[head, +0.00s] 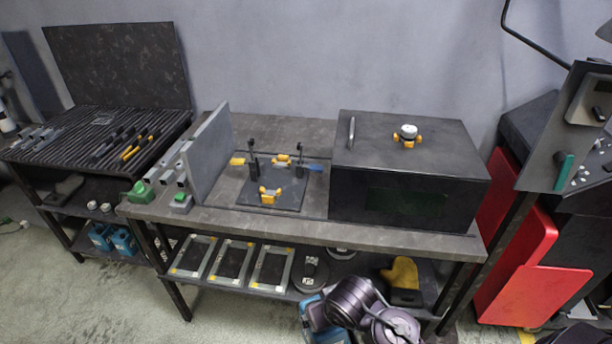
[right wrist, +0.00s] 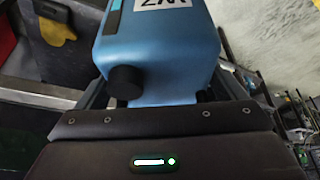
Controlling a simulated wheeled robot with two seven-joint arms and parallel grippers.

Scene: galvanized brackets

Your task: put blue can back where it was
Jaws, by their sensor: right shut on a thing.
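A blue can (right wrist: 160,55) with a black cap and a white label fills the upper middle of the right wrist view. My right gripper (right wrist: 150,98) is shut on it, with dark fingers on either side. In the head view the blue can (head: 306,305) shows partly at the bottom, in front of the bench's lower shelf, mostly hidden by my right arm. Whether it touches the shelf cannot be told. Two other blue cans (head: 101,236) stand on the lower shelf of the left table. My left gripper is not in view.
The lower shelf (head: 225,284) holds metal frames (head: 231,262), dark round pieces (head: 312,271) and a yellow glove (head: 402,272) on a dark item. A black box (head: 408,205) and a fixture plate (head: 272,194) stand on the bench top. Red panels (head: 520,250) stand at right.

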